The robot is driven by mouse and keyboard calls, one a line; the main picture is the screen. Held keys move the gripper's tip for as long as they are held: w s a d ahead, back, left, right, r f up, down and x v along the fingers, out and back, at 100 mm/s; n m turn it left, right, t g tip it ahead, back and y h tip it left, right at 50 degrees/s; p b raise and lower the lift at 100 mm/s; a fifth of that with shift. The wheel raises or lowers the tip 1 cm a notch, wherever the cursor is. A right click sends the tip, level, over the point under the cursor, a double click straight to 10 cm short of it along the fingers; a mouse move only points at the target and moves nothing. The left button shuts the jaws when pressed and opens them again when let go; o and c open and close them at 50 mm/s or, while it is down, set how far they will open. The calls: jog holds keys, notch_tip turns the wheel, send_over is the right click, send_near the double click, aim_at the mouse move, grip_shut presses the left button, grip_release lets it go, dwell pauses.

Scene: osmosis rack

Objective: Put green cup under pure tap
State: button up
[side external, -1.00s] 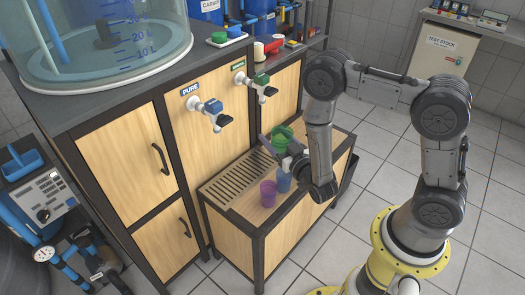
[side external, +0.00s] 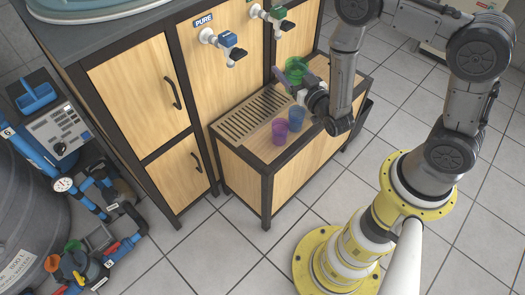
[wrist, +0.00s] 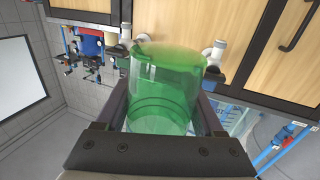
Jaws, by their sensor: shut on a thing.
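The translucent green cup (side external: 296,68) is at the far right end of the low bench, and it fills the middle of the wrist view (wrist: 165,95). My gripper (side external: 290,82) is shut on the green cup, with a finger on each side of it in the wrist view. In the side view I cannot tell whether the cup touches the bench. The pure tap (side external: 222,42), with a blue body and dark outlet, is on the cabinet front under the PURE label. It is left of my gripper and above the slatted grate (side external: 245,118).
A purple cup (side external: 280,132) and a blue cup (side external: 297,117) stand close together on the bench (side external: 262,155), nearer the front. A second tap (side external: 273,17), with a green body, is right of the pure tap. The slatted grate is clear.

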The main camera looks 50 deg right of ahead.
jog(key=s+a+f, duration=0.3)
jog(key=s+f, duration=0.1)
jog(key=f, duration=0.4)
jog(key=s+a+f, duration=0.4)
jog(key=s+f, duration=0.1)
jog(key=f, duration=0.3)
jog(key=shift+a, duration=0.15)
jog(key=w+f, duration=0.2)
jog(key=w, duration=0.2)
jog(key=w+f, duration=0.3)
jog(key=w, duration=0.1)
jog(key=w+f, duration=0.3)
jog(key=w, duration=0.1)
jog(key=shift+w+a+f, duration=0.1)
jog(key=shift+w+a, duration=0.1)
jog(key=shift+a, duration=0.15)
jog(key=shift+w+f, duration=0.35)
jog(key=shift+f, duration=0.1)
jog(key=shift+w+a+f, duration=0.1)
jog(key=shift+w+f, duration=0.1)
jog(key=shift+f, duration=0.35)
jog(key=shift+w+f, duration=0.15)
jog(key=shift+f, duration=1)
